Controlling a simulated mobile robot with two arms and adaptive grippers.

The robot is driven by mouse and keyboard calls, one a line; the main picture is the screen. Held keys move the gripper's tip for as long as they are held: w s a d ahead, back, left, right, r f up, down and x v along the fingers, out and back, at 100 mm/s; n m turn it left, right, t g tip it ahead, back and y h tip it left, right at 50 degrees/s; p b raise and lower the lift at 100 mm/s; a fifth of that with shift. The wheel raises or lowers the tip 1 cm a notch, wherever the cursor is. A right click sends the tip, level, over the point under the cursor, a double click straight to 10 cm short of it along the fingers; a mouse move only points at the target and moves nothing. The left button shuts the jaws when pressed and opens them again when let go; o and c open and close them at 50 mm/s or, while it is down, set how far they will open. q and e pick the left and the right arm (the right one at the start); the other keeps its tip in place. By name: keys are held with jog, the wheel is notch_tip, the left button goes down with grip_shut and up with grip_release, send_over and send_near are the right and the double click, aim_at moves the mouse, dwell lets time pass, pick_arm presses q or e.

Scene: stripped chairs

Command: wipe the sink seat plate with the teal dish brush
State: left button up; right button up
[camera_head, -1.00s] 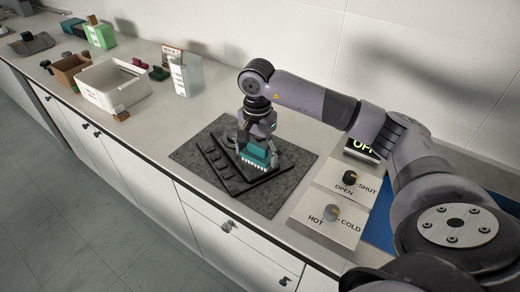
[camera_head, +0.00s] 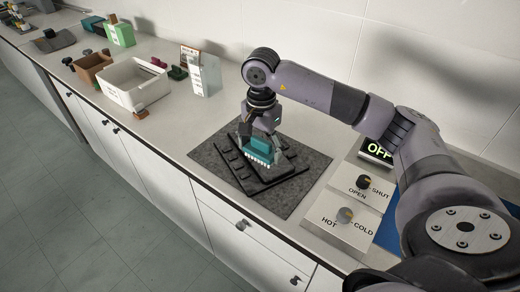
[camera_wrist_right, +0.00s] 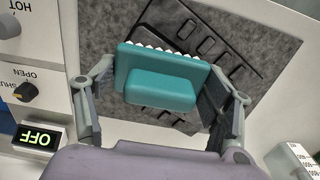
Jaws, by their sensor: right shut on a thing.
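The teal dish brush (camera_head: 260,146) is held in my right gripper (camera_head: 259,138), bristles facing down. In the right wrist view the brush (camera_wrist_right: 160,78) sits between the two fingers, with its white bristles along the far edge. The black sink seat plate (camera_head: 284,173), with raised slots and ribs, lies flat on a speckled grey mat (camera_head: 290,204). The brush is over the back middle of the plate; whether the bristles touch it I cannot tell. The brush and fingers hide part of the plate. My left gripper is not in view.
Right of the mat are an OPEN/SHUT knob (camera_head: 364,182), a HOT/COLD knob (camera_head: 345,215) and an OFF display (camera_head: 378,149). Left along the counter stand a clear container (camera_head: 200,75), a white bin (camera_head: 128,86) and a brown box (camera_head: 92,66). Counter between bin and mat is clear.

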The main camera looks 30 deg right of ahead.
aim_at(260, 140)
jog(key=r, duration=0.1)
jog(key=r+p, duration=0.1)
jog(key=r, duration=0.1)
jog(key=shift+a, duration=0.2)
jog(key=shift+d+r+p, duration=0.15)
jog(key=shift+r+p, duration=0.1)
jog(key=shift+p, duration=0.05)
jog(key=shift+w, duration=0.1)
